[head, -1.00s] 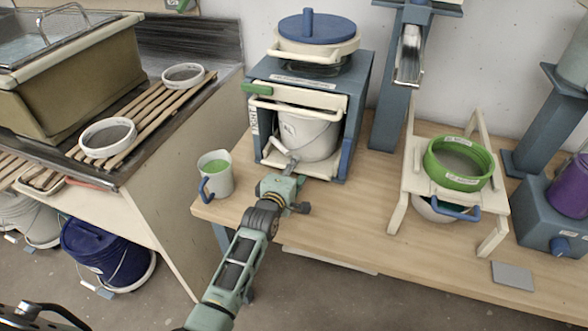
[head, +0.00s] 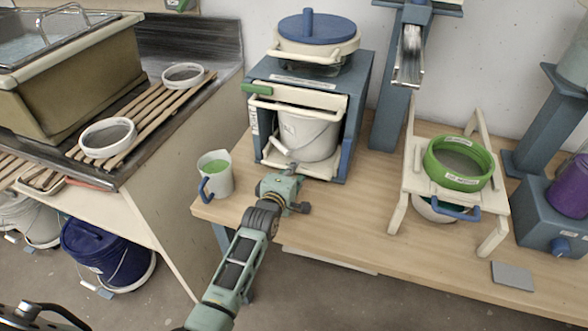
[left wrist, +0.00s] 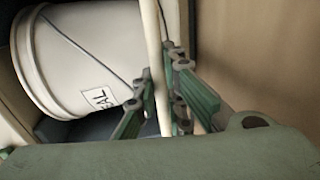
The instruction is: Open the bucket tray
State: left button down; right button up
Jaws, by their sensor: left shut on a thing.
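A white bucket (head: 308,138) stands inside the blue cabinet (head: 358,110) on the wooden table. It also shows in the left wrist view (left wrist: 80,50), with a wire handle and a label. The bucket tray lies low under it, with a pale front edge (head: 318,172) partly hidden by my gripper. My left gripper (head: 287,168) is at the lower front of the cabinet. In the left wrist view its green fingers (left wrist: 163,85) are shut around a cream bar (left wrist: 152,40), beside the bucket.
A jug of green liquid (head: 215,175) stands left of the cabinet, near my left arm. A cream stand with a green sieve (head: 459,163) is on the right. The table front between them is mostly clear.

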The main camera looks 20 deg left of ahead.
pick_arm(q)
jog(key=shift+s, duration=0.1)
jog(key=shift+s+p, duration=0.25)
jog(key=shift+p, duration=0.05)
jog(key=s+p, duration=0.3)
jog(key=s, duration=0.2)
jog(key=s+p, duration=0.3)
jog(key=s, duration=0.3)
jog(key=shift+a+r, duration=0.15)
jog(key=shift+a, duration=0.05)
jog(key=s+p, duration=0.4)
jog(key=s, duration=1.3)
jog(key=shift+s+a, duration=0.3)
jog(key=shift+s, duration=0.1)
jog(key=c, duration=1.8)
grip_release()
